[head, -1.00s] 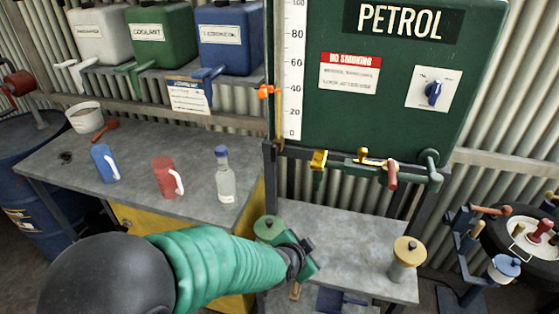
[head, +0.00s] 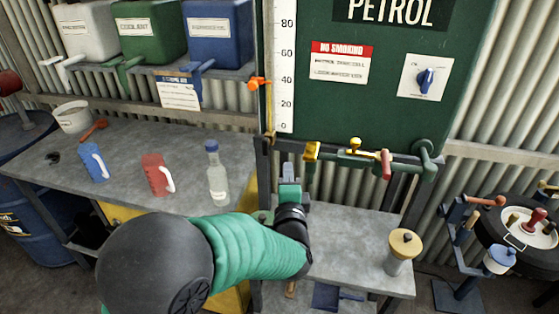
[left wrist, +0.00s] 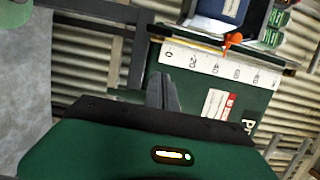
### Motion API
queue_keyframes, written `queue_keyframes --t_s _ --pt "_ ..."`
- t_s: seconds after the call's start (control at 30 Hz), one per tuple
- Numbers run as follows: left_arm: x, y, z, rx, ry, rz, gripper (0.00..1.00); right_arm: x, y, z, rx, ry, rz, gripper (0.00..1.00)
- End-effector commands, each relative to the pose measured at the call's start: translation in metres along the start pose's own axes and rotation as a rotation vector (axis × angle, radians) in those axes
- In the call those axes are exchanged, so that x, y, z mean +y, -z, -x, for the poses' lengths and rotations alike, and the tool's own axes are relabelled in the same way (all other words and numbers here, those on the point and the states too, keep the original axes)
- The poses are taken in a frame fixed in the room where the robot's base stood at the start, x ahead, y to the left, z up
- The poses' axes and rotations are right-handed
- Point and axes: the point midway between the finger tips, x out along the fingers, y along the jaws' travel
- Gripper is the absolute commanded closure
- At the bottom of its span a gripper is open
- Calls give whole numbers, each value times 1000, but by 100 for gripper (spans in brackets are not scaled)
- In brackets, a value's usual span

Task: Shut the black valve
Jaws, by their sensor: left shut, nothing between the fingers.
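I cannot make out a black valve in either view. On the pipework under the green PETROL tank (head: 385,90) I see a yellow fitting (head: 311,153), a small yellow knob (head: 355,144) and a red handle (head: 386,164). My left gripper (head: 289,166) is shut and empty. It points up in front of the bench edge, left of and a little below the yellow fitting, apparently not touching it. In the left wrist view the closed fingers (left wrist: 165,90) point toward the tank's white scale (left wrist: 215,68). My right gripper is not in view.
A blue dial (head: 426,81) sits on the tank front. An orange pointer (head: 259,83) is beside the scale. A blue jug (head: 94,162), red jug (head: 158,174) and clear bottle (head: 217,175) stand on the left bench. A yellow-lidded jar (head: 402,250) stands on the lower bench.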

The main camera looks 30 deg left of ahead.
Motion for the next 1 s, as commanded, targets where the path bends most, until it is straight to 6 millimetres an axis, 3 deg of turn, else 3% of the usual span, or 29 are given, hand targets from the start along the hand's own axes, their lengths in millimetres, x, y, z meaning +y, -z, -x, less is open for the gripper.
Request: queue_keyframes --t_s 0.43,0.63,1.0 --pt "-1 -1 -94 -2 -1 1 100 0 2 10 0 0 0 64" --pt "-1 -33 -97 -1 0 0 100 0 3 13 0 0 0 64" --pt "0 -39 -99 2 -1 0 100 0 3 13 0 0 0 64"
